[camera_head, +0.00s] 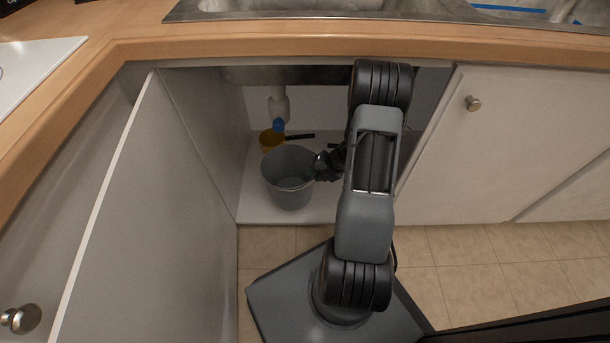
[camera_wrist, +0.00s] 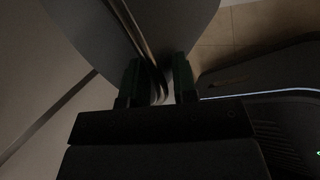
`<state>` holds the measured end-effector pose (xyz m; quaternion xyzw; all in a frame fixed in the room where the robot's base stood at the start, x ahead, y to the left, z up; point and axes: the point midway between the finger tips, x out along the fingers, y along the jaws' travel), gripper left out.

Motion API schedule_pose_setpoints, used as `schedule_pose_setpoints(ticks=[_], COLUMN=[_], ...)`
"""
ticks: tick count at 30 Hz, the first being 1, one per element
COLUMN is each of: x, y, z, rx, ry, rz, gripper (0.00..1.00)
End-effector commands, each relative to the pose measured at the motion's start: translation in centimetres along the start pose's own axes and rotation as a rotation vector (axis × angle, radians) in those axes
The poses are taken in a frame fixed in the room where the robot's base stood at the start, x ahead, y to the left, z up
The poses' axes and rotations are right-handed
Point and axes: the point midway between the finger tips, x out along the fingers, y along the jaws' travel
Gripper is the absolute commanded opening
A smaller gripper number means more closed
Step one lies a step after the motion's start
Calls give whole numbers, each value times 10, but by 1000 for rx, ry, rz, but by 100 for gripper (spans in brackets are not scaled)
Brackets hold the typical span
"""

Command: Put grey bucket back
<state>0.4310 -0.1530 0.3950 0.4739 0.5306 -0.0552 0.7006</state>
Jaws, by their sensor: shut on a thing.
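The grey bucket (camera_head: 288,190) is upright inside the open sink cabinet, over the front part of the cabinet floor (camera_head: 255,207). I cannot tell whether its base touches the floor. My gripper (camera_head: 322,170) reaches in from the right and is shut on the bucket's right side near the rim. In the wrist view the gripper's two dark fingers (camera_wrist: 158,82) close around the bucket's thin rim or handle, and the bucket wall (camera_wrist: 105,45) fills the upper left. The picture there is dark, so the exact grip is hard to tell.
The open cabinet door (camera_head: 150,220) bounds the left side. The closed door (camera_head: 500,140) is at the right. The countertop edge (camera_head: 300,49) passes above my arm.

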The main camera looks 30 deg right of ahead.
Motion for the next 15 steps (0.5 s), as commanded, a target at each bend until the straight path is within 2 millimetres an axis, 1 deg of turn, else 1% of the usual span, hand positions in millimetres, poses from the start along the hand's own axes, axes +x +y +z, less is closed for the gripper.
schedule_pose_setpoints(ticks=[1,6,9,15], x=[11,33,49,72], y=[0,5,0,-6], z=[9,38,48,65], rx=[-4,-4,0,3], ry=[0,-1,0,-2], rz=[2,1,0,1], gripper=[0,0,0,0])
